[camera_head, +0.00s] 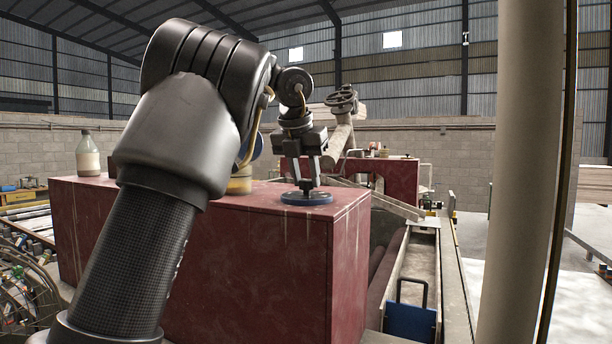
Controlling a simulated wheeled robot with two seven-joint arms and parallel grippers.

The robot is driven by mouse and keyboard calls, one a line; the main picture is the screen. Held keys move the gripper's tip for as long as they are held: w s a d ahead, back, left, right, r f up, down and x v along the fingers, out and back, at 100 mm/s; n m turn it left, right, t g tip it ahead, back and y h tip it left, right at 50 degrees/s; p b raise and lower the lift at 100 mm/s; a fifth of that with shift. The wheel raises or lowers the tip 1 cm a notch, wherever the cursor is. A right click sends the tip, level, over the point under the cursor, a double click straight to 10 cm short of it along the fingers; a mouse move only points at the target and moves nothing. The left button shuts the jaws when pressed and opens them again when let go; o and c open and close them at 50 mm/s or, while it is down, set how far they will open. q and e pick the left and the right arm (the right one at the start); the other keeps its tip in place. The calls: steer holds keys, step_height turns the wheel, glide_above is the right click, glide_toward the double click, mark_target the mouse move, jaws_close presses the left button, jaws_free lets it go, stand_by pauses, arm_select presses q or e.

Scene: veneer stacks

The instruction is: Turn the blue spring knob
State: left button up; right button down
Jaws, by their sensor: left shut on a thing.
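The blue spring knob (306,198) is a flat blue disc with a dark centre post, on top of the red machine housing (250,230) near its right end. My left gripper (307,182) points straight down over the knob, with its two fingers shut on the dark centre post. The fingers hide part of the post. My right gripper is not in view.
A bottle (88,154) stands on the left of the red housing. A yellowish container (240,180) stands partly behind my left arm. A handwheel (342,99) is behind the gripper. A thick pale column (522,170) rises at the right.

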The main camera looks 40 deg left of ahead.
arm_select(q)
steer(key=shift+a+r+m, duration=0.1)
steer(key=shift+r+m, duration=0.1)
steer(key=shift+m, duration=0.4)
steer(key=shift+m+h, duration=0.3)
steer(key=o, duration=1)
steer(key=shift+f, duration=0.1)
steer(key=shift+c, duration=0.2)
